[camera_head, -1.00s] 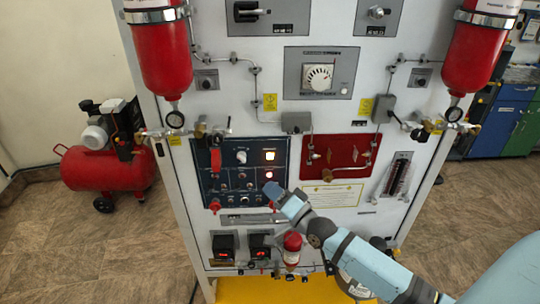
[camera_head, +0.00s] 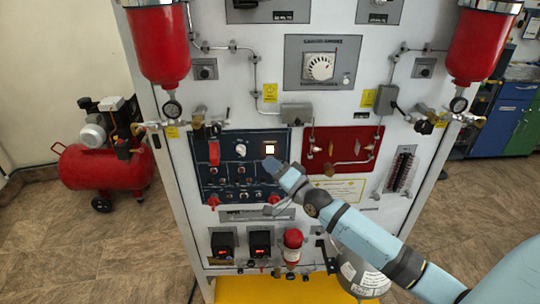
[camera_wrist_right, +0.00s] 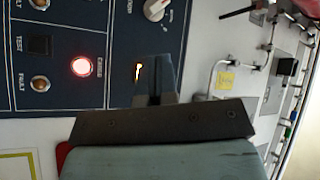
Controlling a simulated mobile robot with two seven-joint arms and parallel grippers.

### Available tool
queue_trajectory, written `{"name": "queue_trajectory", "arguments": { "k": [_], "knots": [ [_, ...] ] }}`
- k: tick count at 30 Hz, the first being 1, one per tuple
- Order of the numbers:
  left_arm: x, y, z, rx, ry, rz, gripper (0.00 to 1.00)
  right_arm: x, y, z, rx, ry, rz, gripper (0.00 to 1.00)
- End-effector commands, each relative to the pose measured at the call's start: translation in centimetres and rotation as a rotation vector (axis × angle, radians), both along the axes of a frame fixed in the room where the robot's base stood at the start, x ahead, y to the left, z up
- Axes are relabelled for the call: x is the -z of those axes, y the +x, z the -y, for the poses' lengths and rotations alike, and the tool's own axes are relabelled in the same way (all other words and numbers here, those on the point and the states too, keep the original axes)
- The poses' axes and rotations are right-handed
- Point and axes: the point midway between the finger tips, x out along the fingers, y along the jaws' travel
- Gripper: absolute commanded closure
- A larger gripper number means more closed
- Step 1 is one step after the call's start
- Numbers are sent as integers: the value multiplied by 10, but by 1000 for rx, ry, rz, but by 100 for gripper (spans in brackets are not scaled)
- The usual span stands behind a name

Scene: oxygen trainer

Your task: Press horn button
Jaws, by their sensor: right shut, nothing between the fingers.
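The dark blue control panel (camera_head: 226,180) holds rows of small buttons, lamps and a white knob (camera_head: 241,150). A lit square lamp (camera_head: 270,150) shows near its upper right. My right gripper (camera_head: 270,164) is shut and empty, its tip in front of the panel just below that lamp. In the right wrist view the fingers (camera_wrist_right: 161,76) partly overlap a bright lit lamp (camera_wrist_right: 138,72). A red lit round button (camera_wrist_right: 81,67) is left of them, apart. Whether the fingertips touch the panel cannot be told. No readable label marks the horn button. My left gripper is out of view.
A red panel (camera_head: 343,150) with brass fittings is right of the blue panel. Pipes and gauges flank the cabinet.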

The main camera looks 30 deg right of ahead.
Motion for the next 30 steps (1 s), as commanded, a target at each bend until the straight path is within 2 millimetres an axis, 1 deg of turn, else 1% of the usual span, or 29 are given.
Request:
{"name": "queue_trajectory", "arguments": {
  "k": [1, 3, 9, 30],
  "knots": [
    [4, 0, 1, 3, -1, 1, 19, 2, 5, 3, 0, -2, 0, 100],
    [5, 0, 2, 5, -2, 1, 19, 1, 10, 6, 0, -1, 0, 100],
    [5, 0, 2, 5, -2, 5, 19, 0, 16, 10, 1, 0, -1, 100],
    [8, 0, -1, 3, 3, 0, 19, 0, 17, 10, 1, 0, -1, 100]
  ]
}}
